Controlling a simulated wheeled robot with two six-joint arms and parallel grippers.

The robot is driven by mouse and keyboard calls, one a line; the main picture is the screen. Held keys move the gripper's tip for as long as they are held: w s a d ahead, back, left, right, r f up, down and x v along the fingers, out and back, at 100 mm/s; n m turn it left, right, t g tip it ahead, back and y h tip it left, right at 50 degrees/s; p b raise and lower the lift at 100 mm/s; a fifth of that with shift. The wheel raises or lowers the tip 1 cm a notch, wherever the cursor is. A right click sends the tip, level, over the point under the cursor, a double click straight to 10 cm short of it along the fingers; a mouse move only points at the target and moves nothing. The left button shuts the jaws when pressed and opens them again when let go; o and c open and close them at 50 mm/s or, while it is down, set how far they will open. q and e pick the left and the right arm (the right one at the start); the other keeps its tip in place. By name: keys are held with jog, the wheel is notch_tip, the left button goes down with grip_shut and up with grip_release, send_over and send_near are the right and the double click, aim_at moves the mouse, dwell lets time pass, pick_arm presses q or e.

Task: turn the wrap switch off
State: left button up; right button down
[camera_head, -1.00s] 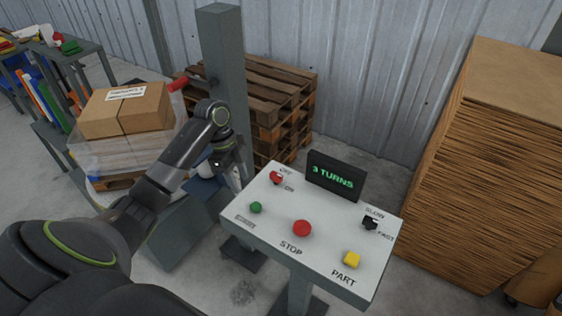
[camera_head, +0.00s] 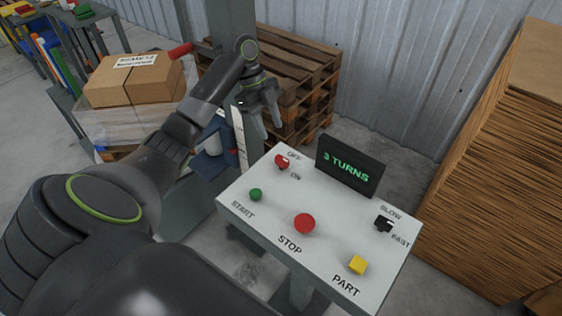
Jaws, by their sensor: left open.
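The control panel (camera_head: 330,228) has a white, tilted top. A red switch (camera_head: 282,161) sits at its back left, beside the printed words OFF and ON; which word it points to is too small to tell. My left gripper (camera_head: 268,132) is open and empty, with its fingers pointing down. It appears just behind and left of the red switch, above it in the picture and apart from it. My right gripper is out of view.
The panel also has a green START button (camera_head: 255,195), a red STOP button (camera_head: 304,223), a yellow PART button (camera_head: 357,265), a black SLOW/FAST switch (camera_head: 384,224) and a "3 TURNS" display (camera_head: 350,166). A grey column (camera_head: 232,25), wooden pallets (camera_head: 312,88) and a cardboard stack (camera_head: 490,170) stand around it.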

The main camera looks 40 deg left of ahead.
aim_at(281, 158)
pick_arm(q)
jog(key=x, duration=0.5)
jog(key=shift+s+r+p, duration=0.1)
jog(key=shift+s+p, duration=0.05)
jog(key=shift+p, duration=0.2)
jog(key=p+x, duration=0.1)
jog(key=x, duration=0.4)
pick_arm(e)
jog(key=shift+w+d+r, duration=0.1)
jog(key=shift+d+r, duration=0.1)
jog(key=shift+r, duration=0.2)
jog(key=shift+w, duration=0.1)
pick_arm(q)
jog(key=shift+c, duration=0.8)
grip_shut()
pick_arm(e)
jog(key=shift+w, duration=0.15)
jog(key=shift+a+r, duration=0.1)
